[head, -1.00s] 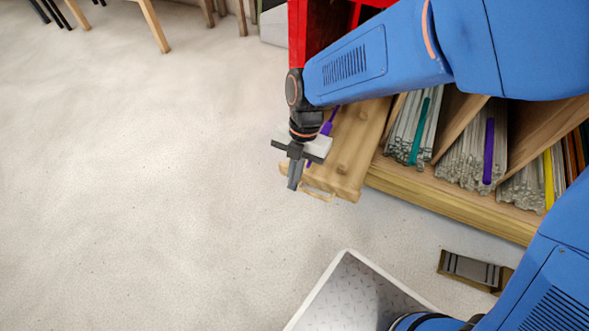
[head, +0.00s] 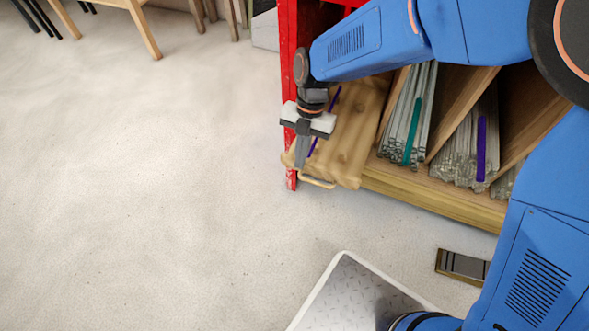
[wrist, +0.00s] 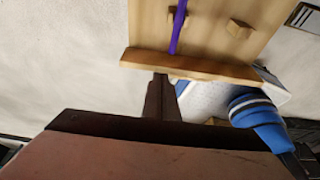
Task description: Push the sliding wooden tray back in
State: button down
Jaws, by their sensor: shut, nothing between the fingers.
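The wooden tray (head: 350,135) sticks out a little at the left end of the wooden shelf front in the head view. A loop handle (head: 318,182) is on its front, and a purple rod (head: 328,120) lies on it. My gripper (head: 300,165) is shut and empty, pointing down at the tray's front left end. In the wrist view the shut fingers (wrist: 160,95) are at the tray's front lip (wrist: 190,66); I cannot tell whether they touch it. The purple rod (wrist: 178,28) and small wooden blocks (wrist: 238,28) show beyond the lip.
Bundles of clear rods (head: 408,115) lie in the shelf's slanted compartments, with a teal rod (head: 413,130) and another purple rod (head: 481,150). A red post (head: 289,60) stands at the shelf's left.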

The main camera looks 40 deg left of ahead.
jog(key=w, duration=0.2)
jog(key=w+a, duration=0.1)
jog(key=w, duration=0.2)
jog(key=w+a, duration=0.1)
jog(key=w, duration=0.2)
jog(key=shift+w, duration=0.25)
jog(key=shift+s, duration=0.1)
